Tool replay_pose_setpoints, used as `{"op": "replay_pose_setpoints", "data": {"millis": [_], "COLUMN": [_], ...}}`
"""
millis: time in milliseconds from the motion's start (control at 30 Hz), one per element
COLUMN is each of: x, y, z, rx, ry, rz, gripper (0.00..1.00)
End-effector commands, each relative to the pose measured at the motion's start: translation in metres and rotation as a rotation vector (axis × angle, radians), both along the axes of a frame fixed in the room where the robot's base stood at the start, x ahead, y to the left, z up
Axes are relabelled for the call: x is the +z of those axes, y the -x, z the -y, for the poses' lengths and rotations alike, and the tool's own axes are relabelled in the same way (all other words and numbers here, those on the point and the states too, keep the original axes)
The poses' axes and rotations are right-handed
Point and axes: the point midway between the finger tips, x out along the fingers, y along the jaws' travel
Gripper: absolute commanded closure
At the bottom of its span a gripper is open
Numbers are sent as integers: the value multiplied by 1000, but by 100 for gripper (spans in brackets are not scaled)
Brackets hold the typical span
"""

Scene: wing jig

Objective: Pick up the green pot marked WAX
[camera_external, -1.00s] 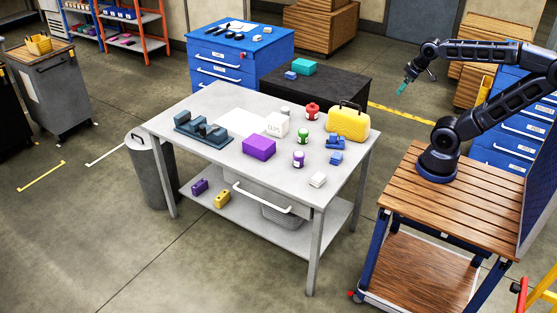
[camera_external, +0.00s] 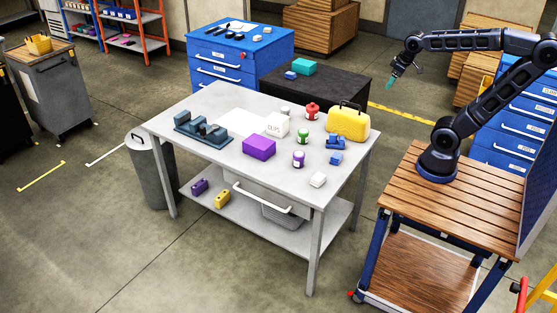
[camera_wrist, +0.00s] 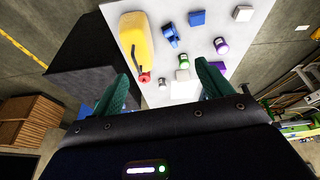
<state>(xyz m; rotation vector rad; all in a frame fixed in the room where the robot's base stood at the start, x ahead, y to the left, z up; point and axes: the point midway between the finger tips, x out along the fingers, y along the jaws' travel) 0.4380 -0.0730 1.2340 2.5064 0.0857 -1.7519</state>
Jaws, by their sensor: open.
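In the wrist view the green pot (camera_wrist: 184,61) shows beyond and between my fingers. Its lettering is too small to read. My gripper (camera_external: 390,84) is up in the air to the right of the yellow case, well away from the pot. In the wrist view my gripper (camera_wrist: 166,80) has its two green fingers wide apart with nothing held between them.
Close to the green pot are a red pot (camera_external: 312,111), a purple pot (camera_external: 298,159), a white box (camera_external: 278,125), a purple box (camera_external: 259,146) and a blue part (camera_external: 335,143). The tall yellow case (camera_external: 348,124) stands at the table's right edge.

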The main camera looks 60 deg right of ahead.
Motion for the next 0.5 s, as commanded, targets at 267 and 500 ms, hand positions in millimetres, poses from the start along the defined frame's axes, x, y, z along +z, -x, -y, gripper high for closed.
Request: {"op": "replay_pose_setpoints", "data": {"millis": [267,500], "x": [-4,-19], "y": [-69,-129], "z": [-10,-21], "rx": [101,191], "ry": [33,59], "rz": [-60,-107], "gripper": [22,22]}}
